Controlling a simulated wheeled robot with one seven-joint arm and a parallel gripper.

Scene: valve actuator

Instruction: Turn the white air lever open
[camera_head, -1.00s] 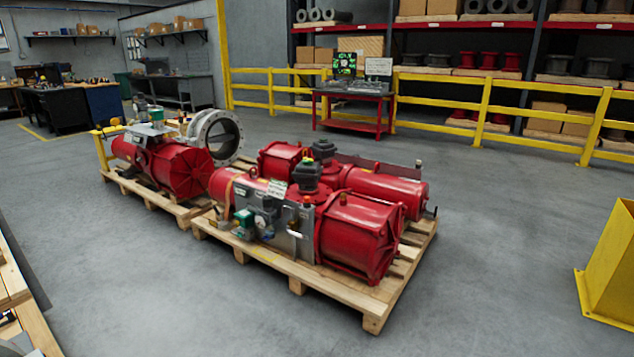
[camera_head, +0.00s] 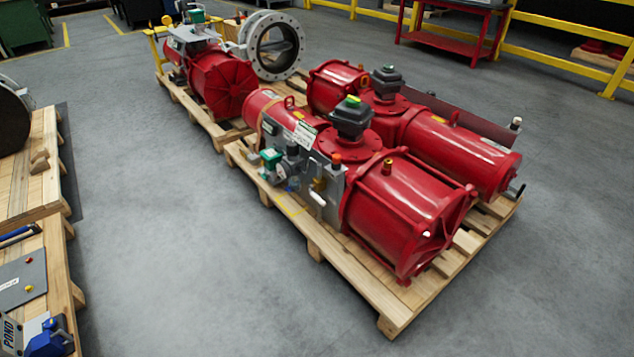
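A large red valve actuator (camera_head: 402,208) lies on a wooden pallet in the middle of the head view. A grey metal panel (camera_head: 332,183) with small fittings is on its near side. A small white lever (camera_head: 318,198) shows on this panel, slanting down to the right; whether it is open or closed I cannot tell. A brass-coloured fitting and a green-capped regulator (camera_head: 271,159) are close to it. My gripper is not in view.
The pallet (camera_head: 330,252) edge borders open grey floor (camera_head: 190,270). A second red actuator (camera_head: 222,85) with a flanged ring (camera_head: 275,46) stands behind left. Wooden pallets (camera_head: 62,255) with tools line the left edge. A yellow railing (camera_head: 560,60) is at the back right.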

